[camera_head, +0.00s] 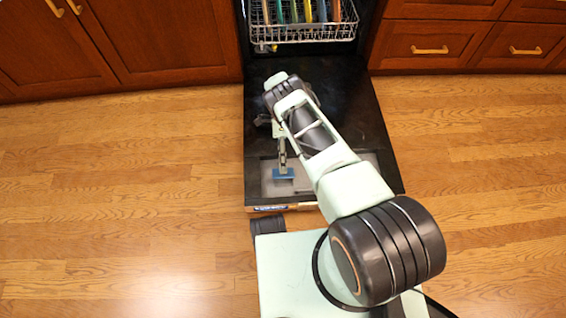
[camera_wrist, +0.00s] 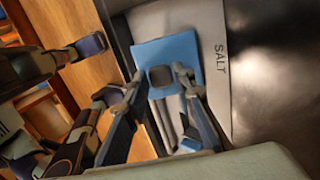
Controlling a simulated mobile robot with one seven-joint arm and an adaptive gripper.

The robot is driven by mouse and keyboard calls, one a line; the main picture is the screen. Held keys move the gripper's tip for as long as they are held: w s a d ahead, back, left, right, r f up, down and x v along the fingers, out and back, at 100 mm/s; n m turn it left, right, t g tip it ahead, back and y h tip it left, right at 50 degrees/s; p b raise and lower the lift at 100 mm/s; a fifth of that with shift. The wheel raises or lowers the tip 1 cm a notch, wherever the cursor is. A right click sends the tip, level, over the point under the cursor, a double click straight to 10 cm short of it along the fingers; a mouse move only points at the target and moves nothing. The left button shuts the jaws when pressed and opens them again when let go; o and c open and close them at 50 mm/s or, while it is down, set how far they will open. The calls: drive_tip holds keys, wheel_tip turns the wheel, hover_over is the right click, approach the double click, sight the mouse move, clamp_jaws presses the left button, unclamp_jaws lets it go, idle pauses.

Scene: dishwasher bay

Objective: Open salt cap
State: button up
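The salt cap is a flat blue square lid (camera_wrist: 190,48) with a dark square piece (camera_wrist: 160,77) on it, next to printed "SALT" lettering on a grey panel (camera_wrist: 222,100). In the head view the blue cap (camera_head: 289,175) lies on the grey panel of the open dishwasher door. My gripper (camera_wrist: 160,75) has its two fingers apart, one on each side of the dark piece, with narrow gaps showing. In the head view my gripper (camera_head: 283,166) points down at the cap. Whether the fingertips touch the cap is unclear. The cap looks flat and closed.
The black dishwasher door (camera_head: 375,150) lies open and level under my arm. A rack (camera_head: 330,36) with colourful dishes sits inside the dishwasher behind. Wooden cabinets (camera_head: 160,40) stand on both sides. The wooden floor (camera_head: 120,190) around the door is clear.

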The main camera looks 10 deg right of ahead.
drive_tip(key=shift+o, duration=1.3)
drive_tip(key=v, duration=0.7)
drive_tip(key=shift+w+r, duration=0.2)
